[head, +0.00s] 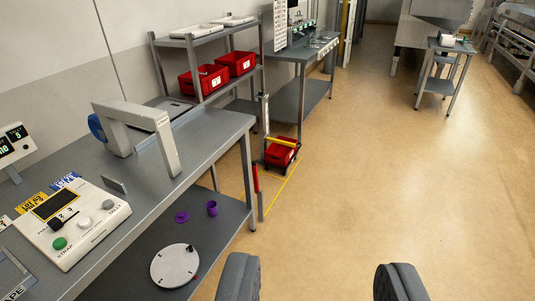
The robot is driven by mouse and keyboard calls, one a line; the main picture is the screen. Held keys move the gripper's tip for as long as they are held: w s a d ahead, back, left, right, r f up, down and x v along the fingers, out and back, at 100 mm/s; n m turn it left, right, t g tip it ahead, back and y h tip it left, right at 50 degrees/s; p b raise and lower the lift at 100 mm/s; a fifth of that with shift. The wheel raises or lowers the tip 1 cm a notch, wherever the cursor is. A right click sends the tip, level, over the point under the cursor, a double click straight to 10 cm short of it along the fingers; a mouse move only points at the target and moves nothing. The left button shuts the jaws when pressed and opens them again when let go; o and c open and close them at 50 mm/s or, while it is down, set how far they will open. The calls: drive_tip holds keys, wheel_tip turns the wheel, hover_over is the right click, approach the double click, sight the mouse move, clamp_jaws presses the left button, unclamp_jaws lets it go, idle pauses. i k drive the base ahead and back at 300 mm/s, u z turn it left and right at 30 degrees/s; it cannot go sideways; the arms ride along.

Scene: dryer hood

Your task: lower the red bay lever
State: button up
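A slim upright post with a red upper part (256,179) stands on the floor at the front left corner of a yellow-outlined bay, close to the end of the grey bench. It looks like the red bay lever, raised upright. A red bin (281,152) with a yellow bar across it sits on a small dark trolley inside the bay. My gripper (320,281) is at the bottom of the picture, open and empty, with its two dark fingers wide apart. It is nearer the camera than the lever and to its right, not touching it.
The grey bench (215,125) on the left holds a control box (72,222) and a white arch (140,135). Its lower shelf holds a white disc (175,265) and purple parts. A far trolley (445,75) stands right. The floor centre and right is clear.

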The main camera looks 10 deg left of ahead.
sight(254, 166)
drive_tip(key=u, duration=0.15)
drive_tip(key=i, duration=1.4)
drive_tip(key=z, duration=0.35)
drive_tip(key=i, duration=1.15)
drive_tip(key=z, duration=0.2)
drive_tip(key=i, duration=1.4)
drive_tip(key=u, duration=0.5)
